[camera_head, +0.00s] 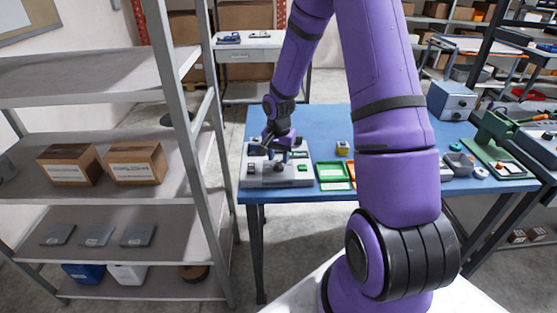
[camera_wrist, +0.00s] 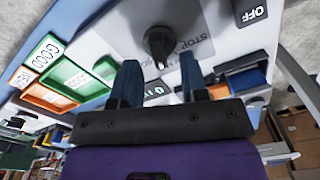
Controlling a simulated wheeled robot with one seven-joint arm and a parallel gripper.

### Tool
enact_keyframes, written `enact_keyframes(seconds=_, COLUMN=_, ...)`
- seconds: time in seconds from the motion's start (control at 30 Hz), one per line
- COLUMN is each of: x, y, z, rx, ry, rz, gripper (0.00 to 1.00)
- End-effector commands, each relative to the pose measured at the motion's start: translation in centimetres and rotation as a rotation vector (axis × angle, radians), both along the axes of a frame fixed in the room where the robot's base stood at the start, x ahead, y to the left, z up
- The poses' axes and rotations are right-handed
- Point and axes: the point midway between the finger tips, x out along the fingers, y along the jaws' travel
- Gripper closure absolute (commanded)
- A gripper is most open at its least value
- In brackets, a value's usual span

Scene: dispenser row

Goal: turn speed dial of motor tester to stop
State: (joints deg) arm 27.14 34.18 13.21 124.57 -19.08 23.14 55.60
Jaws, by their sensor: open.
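The motor tester (camera_head: 262,179), a light grey box, stands on the left end of the blue table. Its speed dial (camera_wrist: 159,43) is a dark knob on a grey panel in the wrist view, with the word STOP printed to its right. I cannot tell clearly which mark the dial points at. My gripper (camera_wrist: 158,66) is open, with one finger on each side below the dial in the picture. The dial shows just past the fingertips, and nothing is held between them. In the head view my gripper (camera_head: 280,151) is over the tester and hides part of its top.
A dark OFF label (camera_wrist: 252,12) is on the tester. A green tray (camera_head: 331,171) lies right of it on the blue table (camera_head: 300,120). A grey shelf rack (camera_head: 190,100) stands close on the left. Tools and a green machine (camera_head: 497,130) crowd the table's right end.

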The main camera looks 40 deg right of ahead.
Motion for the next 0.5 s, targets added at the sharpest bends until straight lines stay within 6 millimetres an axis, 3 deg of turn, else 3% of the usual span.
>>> enact_keyframes(seconds=0.2, x=0.0, y=0.1, z=-1.6, rx=0.0, ry=0.0, rz=0.001, gripper=0.6)
enact_keyframes(seconds=0.5, x=0.0, y=0.0, z=-1.8, rx=0.0, ry=-0.001, rz=0.001, gripper=0.6)
